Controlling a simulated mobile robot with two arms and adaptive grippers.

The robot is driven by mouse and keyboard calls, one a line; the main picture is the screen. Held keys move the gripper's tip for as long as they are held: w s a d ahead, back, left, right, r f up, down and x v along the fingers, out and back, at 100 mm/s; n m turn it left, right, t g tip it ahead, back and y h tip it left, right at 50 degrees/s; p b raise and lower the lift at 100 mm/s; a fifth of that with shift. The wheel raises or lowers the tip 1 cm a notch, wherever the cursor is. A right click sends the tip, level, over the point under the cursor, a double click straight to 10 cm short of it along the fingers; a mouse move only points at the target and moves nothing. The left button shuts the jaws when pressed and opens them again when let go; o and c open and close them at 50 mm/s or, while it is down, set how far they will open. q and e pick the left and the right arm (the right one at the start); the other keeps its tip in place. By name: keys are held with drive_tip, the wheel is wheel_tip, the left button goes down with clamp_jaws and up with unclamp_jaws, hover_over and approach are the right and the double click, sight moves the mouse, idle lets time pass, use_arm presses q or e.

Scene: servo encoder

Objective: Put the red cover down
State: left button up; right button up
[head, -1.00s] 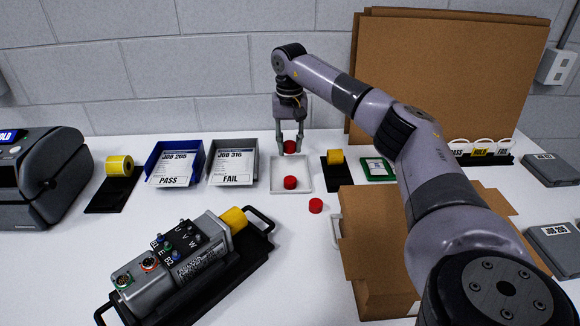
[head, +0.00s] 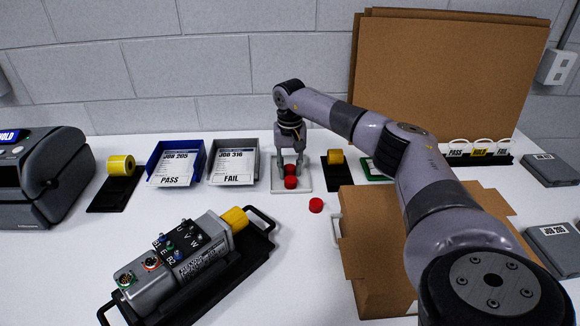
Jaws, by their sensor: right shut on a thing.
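My right gripper (head: 290,172) is shut on a red cover (head: 291,169), low over the small white tray (head: 305,186). A second red cover (head: 290,183) sits in the tray just in front of the held one. I cannot tell whether the held cover touches the tray floor. A third red cover (head: 316,205) lies on the white table, in front of the tray and to its right. My left gripper is not in view.
A blue PASS bin (head: 175,164) and a grey FAIL bin (head: 233,163) stand left of the tray. A yellow roll on a black holder (head: 335,172) stands close on its right. A grey servo motor (head: 180,262) lies in front; a cardboard box (head: 385,250) is at the right.

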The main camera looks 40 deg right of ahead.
sight(290, 169)
drive_tip(key=o, duration=0.7)
drive_tip(key=shift+c, duration=0.2)
drive_tip(key=shift+r, duration=0.1)
wheel_tip(290, 169, up, 12)
drive_tip(key=b, duration=0.1)
idle(0.4)
